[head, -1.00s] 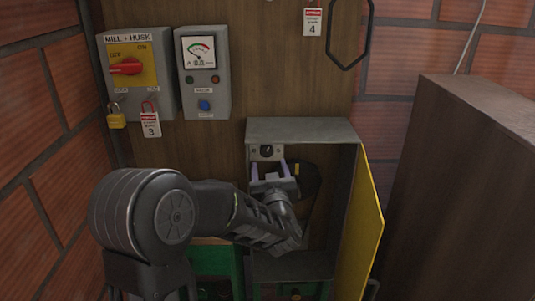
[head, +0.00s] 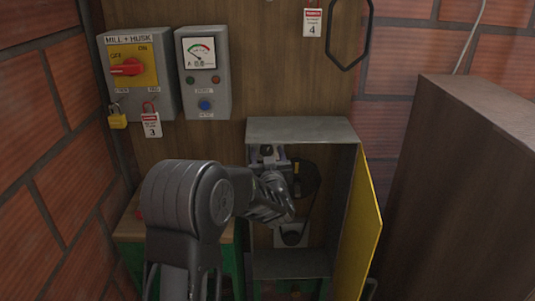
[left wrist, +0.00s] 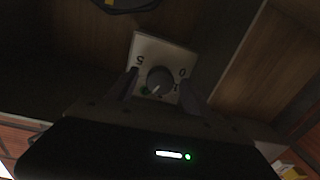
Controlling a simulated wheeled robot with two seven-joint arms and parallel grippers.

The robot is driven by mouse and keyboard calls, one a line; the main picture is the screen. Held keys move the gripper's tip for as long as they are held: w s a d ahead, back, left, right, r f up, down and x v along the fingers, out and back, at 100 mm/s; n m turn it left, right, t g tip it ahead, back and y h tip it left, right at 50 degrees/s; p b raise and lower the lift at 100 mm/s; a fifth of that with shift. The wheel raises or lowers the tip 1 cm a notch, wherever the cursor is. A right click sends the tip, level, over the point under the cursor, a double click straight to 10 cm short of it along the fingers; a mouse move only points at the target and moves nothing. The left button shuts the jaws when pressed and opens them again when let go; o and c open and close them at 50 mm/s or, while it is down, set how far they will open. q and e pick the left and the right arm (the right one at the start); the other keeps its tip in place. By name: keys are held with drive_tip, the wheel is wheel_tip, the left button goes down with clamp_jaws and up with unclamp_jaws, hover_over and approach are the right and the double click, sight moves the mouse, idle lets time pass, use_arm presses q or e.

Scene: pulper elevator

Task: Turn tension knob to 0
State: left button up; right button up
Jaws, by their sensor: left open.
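The tension knob (left wrist: 160,80) is a dark round knob with a light pointer line on a pale plate (left wrist: 160,48). The plate carries a 5 at the left and a 0 at the right in the left wrist view. In the head view the knob (head: 267,149) sits high inside the open grey box (head: 300,130), partly covered by my gripper. My left gripper (left wrist: 160,92) is open, with one finger on each side of the knob. I cannot tell whether the fingers touch it. The left gripper (head: 265,158) also shows inside the box in the head view. My right gripper is not in view.
The box's yellow door (head: 363,222) stands open at the right. A dark pulley (head: 307,180) is right of my gripper, and a smaller one (head: 292,236) lies below. A red-handled switch box (head: 138,75) and a meter box (head: 205,90) hang at the upper left.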

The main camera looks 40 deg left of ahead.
use_arm(q)
drive_tip(key=shift+c, duration=0.2)
clamp_jaws()
idle(0.4)
